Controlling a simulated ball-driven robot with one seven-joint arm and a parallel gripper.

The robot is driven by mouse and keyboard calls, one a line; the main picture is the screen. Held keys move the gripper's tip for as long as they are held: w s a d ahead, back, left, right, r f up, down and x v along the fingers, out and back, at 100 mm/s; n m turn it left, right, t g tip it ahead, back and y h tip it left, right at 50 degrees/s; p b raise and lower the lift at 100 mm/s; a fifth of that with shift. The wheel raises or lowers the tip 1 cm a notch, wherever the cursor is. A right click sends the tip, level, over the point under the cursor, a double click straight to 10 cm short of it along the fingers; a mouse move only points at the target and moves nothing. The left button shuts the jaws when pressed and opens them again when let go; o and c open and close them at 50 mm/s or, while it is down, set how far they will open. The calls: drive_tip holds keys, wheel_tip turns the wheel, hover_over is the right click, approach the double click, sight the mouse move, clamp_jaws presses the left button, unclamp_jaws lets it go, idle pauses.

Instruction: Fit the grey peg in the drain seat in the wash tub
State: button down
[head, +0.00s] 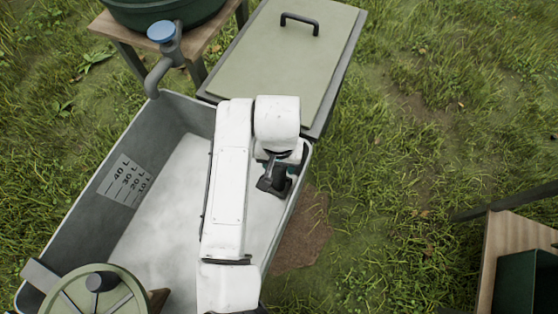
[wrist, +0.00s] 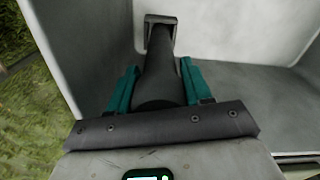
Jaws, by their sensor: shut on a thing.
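My gripper (wrist: 159,78) has its teal fingers shut on the sides of the dark grey peg (wrist: 160,66) in the wrist view. The peg points away from the palm. A dark, square-edged piece (wrist: 161,19) shows at its far end; I cannot tell whether it is part of the peg or of the drain seat. In the head view my gripper (head: 276,178) is over the right side of the pale grey wash tub (head: 170,205), near its right wall. I cannot make out the drain seat, nor whether the peg touches it.
A tap with a blue top (head: 161,32) hangs over the tub's far left corner. A lidded box (head: 282,60) stands behind the tub. A round green reel-like thing (head: 95,295) is at the near left corner. A wooden-edged stand (head: 497,245) is at the right. Grass lies between.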

drive_tip(key=shift+f, duration=0.35)
drive_tip(key=shift+c, duration=2)
unclamp_jaws()
drive_tip(key=shift+o, duration=0.3)
drive_tip(key=o, duration=0.3)
drive_tip(key=shift+o, duration=0.2)
drive_tip(key=shift+d, duration=0.1)
drive_tip(key=shift+d+r+p, duration=0.15)
drive_tip(key=shift+r+p, duration=2.75)
drive_tip(key=shift+r, duration=0.1)
